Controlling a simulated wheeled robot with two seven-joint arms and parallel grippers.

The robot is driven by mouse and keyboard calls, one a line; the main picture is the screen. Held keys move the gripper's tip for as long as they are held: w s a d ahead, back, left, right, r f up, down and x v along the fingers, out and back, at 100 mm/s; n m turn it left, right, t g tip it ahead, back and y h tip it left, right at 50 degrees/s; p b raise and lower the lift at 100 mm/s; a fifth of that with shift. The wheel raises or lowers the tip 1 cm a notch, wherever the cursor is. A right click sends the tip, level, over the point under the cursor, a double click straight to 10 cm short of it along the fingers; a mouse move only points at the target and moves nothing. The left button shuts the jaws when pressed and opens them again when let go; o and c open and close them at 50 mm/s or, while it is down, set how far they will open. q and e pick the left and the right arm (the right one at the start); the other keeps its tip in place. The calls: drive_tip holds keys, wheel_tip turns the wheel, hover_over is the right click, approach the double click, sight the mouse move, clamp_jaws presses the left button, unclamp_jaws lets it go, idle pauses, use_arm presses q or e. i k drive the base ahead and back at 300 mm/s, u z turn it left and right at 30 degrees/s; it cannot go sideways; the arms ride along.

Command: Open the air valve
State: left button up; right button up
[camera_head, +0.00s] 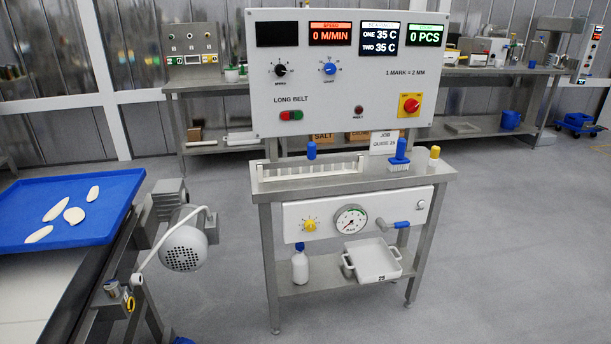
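The air valve (382,225) appears to be the grey fitting with a blue lever handle (402,225) at the right of the white lower panel. The blue handle points to the right, roughly level. A round pressure gauge (351,221) sits to its left on the same panel, its needle too small to read surely. A yellow knob (310,225) is at the panel's left, and a small round button (421,204) is at its upper right. Neither of my grippers is in view.
The panel hangs under a steel stand's top (430,178). Above is a control board (345,110) with displays and a red switch (411,105). A white bottle (300,267) and white tray (376,262) stand on the lower shelf. A blue tray (100,210) is left. Floor ahead right is clear.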

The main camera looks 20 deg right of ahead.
sight(384, 227)
drive_tip(key=z, duration=1.1)
drive_tip(key=i, duration=1.55)
drive_tip(key=u, duration=0.1)
